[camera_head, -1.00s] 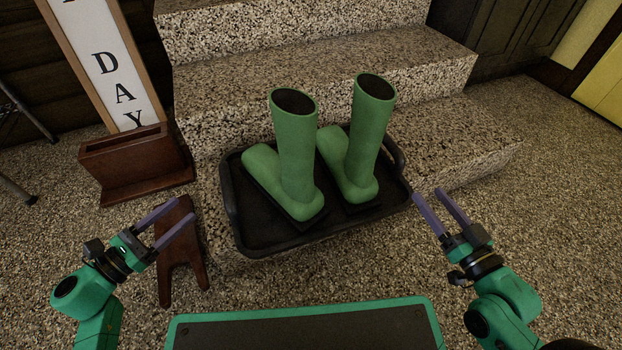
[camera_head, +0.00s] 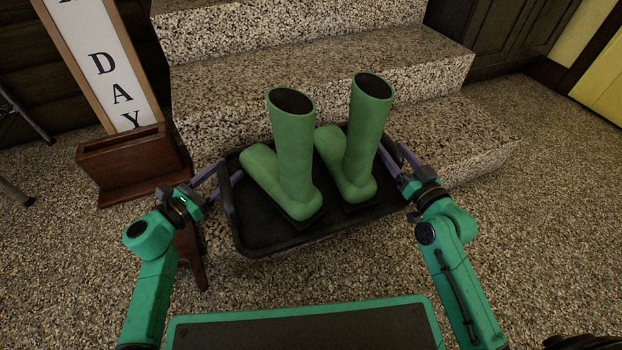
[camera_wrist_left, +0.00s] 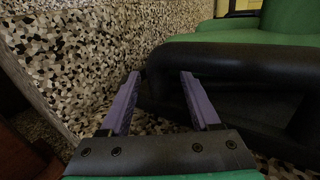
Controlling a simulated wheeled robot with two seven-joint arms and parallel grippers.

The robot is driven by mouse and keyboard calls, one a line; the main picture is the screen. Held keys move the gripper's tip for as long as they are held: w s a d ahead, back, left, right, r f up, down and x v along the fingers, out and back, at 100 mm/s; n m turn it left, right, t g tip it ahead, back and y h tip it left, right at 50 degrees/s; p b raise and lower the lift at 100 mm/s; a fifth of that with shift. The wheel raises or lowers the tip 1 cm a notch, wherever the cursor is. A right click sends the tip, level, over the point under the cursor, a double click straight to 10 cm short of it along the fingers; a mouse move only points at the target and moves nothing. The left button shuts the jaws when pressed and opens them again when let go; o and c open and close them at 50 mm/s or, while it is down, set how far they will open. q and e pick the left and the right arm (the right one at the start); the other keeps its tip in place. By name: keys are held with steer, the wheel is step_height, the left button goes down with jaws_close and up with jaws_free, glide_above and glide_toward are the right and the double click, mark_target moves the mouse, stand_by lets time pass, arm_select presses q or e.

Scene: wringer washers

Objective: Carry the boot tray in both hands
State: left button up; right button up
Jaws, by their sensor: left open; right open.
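In the left wrist view the purple fingers (camera_wrist_left: 160,85) are spread, with the dark handle bar (camera_wrist_left: 230,60) just ahead and to the right. My right gripper (camera_head: 391,153) is open at the right end, by the right handle; its fingers are partly hidden there.
A brown wooden planter box (camera_head: 135,165) with a lettered sign (camera_head: 110,75) stands at the left. A wooden boot jack (camera_head: 192,262) lies partly behind my left arm. Stone steps (camera_head: 320,60) rise behind the tray. The pebbled floor at the right (camera_head: 560,220) is clear.

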arm_select(q)
steer(key=shift+c, duration=0.3)
arm_select(e)
steer(key=shift+c, duration=0.3)
arm_select(q)
jaws_close()
arm_select(e)
jaws_close()
stand_by(0.4)
